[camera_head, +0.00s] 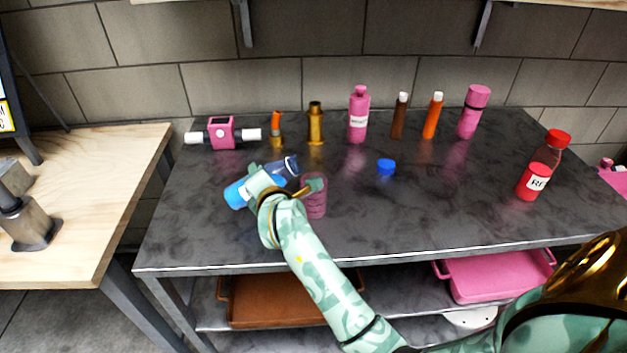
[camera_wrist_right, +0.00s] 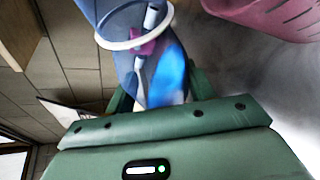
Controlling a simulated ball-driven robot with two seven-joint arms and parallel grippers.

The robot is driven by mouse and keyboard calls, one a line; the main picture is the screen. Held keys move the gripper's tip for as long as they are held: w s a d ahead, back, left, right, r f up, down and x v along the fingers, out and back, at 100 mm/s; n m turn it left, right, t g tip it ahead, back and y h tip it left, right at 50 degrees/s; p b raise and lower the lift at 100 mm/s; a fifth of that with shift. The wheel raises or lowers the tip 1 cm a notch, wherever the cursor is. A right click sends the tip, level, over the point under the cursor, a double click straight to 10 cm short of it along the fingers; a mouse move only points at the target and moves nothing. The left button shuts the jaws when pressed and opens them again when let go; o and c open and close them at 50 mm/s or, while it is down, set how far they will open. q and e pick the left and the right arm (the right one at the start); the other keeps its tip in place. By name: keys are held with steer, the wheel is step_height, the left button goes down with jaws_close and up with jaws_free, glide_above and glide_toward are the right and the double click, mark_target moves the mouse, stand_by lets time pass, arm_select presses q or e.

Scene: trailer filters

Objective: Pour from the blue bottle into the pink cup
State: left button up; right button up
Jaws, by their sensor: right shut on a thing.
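My right gripper (camera_head: 268,186) is shut on the blue bottle (camera_head: 236,194), which is tilted far over, its neck end toward the upper right in the head view. In the right wrist view, the clear blue bottle (camera_wrist_right: 112,18) has a pale ring and bright blue liquid inside; the gripper fingers (camera_wrist_right: 160,90) are on either side of it. The pink cup (camera_head: 316,203) stands upright on the dark table just right of the gripper, partly hidden by it. The cup (camera_wrist_right: 270,15) also shows at the wrist view's top right. I cannot see liquid leaving the bottle. My left gripper is out of view.
A blue cap (camera_head: 386,167) lies right of the cup on the dark table (camera_head: 420,215). Several bottles, including a pink one (camera_head: 358,118), stand along the back. A red-capped bottle (camera_head: 534,178) stands at the right. The front middle-right of the table is clear.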

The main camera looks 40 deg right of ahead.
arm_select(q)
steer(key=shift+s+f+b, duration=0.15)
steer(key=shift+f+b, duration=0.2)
arm_select(e)
steer(key=shift+w+a+r+m+t, duration=0.1)
steer(key=shift+r+m+t, duration=0.2)
steer(key=shift+r, duration=0.05)
stand_by(0.6)
arm_select(q)
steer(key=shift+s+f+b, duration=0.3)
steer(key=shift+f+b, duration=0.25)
steer(key=shift+b, duration=0.1)
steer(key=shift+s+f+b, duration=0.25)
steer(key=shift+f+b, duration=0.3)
steer(key=shift+b, duration=0.05)
arm_select(e)
steer(key=shift+a+m+y, duration=0.15)
steer(key=shift+m+y, duration=0.15)
steer(key=shift+m, duration=0.3)
stand_by(0.7)
